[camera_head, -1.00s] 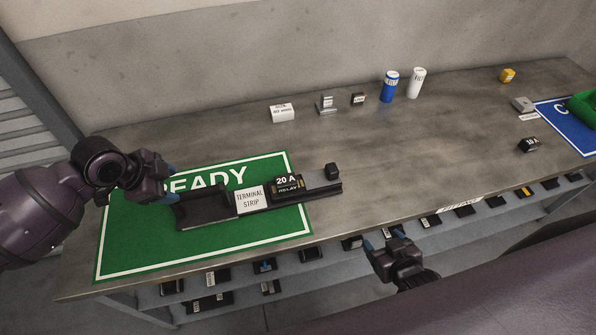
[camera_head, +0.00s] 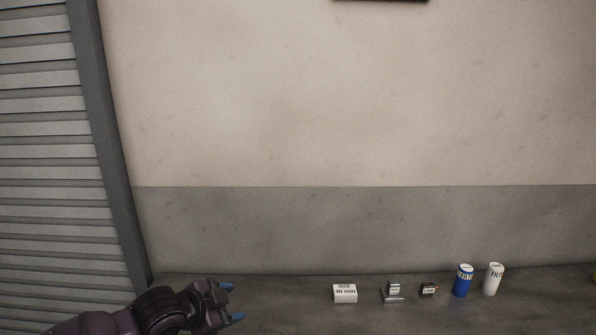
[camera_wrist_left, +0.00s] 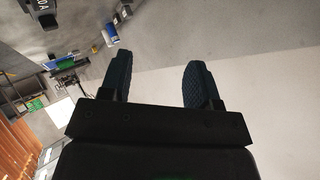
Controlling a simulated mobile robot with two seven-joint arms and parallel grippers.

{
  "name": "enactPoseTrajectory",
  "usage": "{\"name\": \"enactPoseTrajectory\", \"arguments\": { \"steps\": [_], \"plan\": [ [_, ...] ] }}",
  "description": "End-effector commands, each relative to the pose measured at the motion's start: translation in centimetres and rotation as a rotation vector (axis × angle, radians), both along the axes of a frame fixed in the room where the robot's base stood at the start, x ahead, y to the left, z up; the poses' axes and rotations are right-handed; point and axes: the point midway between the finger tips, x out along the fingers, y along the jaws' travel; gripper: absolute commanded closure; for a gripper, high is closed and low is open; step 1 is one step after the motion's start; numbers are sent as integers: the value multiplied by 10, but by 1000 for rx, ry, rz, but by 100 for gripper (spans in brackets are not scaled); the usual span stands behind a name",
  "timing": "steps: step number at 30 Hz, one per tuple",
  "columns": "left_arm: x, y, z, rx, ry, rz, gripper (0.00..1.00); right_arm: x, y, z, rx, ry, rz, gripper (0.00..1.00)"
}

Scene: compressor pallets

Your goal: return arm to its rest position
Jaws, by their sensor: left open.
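My left gripper (camera_head: 230,302) is at the bottom left of the head view, in front of the workbench's back left part. Its two blue-tipped fingers stand apart with nothing between them. In the left wrist view the open fingers (camera_wrist_left: 158,78) frame bare floor or wall, and no object is held. My right gripper does not show in the head view now. The green mat with the rail assembly is below the head view's edge.
Along the back of the workbench (camera_head: 270,300) stand a white box (camera_head: 345,293), a small grey metal part (camera_head: 393,292), a small dark box (camera_head: 429,290), a blue can (camera_head: 463,281) and a white can (camera_head: 493,279). A slatted shutter (camera_head: 45,150) is at left.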

Motion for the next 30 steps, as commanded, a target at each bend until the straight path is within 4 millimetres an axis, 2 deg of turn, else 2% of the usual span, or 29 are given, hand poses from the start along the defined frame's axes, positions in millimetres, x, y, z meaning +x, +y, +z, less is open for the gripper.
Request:
{"name": "enactPoseTrajectory", "arguments": {
  "steps": [3, 8, 17, 23, 30],
  "plan": [
    [-3, -3, -1, -120, -54, 67, 44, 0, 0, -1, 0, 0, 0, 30],
    [-13, 4, -9, -268, -111, 172, 44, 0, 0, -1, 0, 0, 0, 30],
    [-59, 49, -59, -453, -152, 427, 44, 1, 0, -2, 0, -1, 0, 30],
    [-110, 88, -108, -471, -123, 610, 44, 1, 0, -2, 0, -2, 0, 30],
    [-193, 126, -175, -453, 3, 827, 44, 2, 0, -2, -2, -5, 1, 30]
  ]
}}
